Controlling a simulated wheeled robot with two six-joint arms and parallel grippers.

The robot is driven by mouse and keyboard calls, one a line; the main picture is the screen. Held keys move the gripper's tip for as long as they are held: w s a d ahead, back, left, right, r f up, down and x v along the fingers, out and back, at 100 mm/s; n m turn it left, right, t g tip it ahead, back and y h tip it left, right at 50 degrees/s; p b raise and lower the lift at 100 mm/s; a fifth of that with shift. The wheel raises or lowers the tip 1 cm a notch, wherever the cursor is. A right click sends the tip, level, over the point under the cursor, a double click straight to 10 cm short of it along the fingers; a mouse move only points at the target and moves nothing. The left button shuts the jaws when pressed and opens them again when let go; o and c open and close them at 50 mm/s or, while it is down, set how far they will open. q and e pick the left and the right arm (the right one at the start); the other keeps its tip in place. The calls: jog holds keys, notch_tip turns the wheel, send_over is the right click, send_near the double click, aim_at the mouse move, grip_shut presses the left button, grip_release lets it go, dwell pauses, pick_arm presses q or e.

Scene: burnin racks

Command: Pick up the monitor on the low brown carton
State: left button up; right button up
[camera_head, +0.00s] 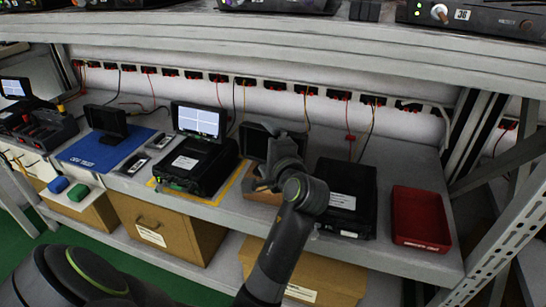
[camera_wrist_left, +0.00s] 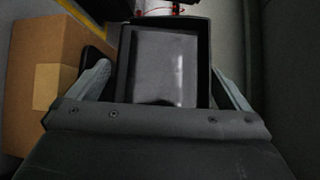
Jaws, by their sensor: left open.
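In the left wrist view, a dark grey screen panel (camera_wrist_left: 160,62) in a black frame lies ahead between my left gripper's (camera_wrist_left: 162,88) spread fingers. The left gripper is open; contact with the monitor cannot be told. A brown carton (camera_wrist_left: 62,48) stands at the left there, beside the left finger. My right gripper is not in view.
A black case with a lit screen (camera_head: 198,120) stands left of the monitor on a yellow-edged mat. A black case (camera_head: 347,190) and a red tray (camera_head: 420,215) stand to the right. Another dark monitor (camera_head: 106,120) stands on a blue mat. An upper shelf (camera_head: 300,38) overhangs the back.

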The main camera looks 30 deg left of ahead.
pick_arm(q)
jog(key=c, duration=1.1)
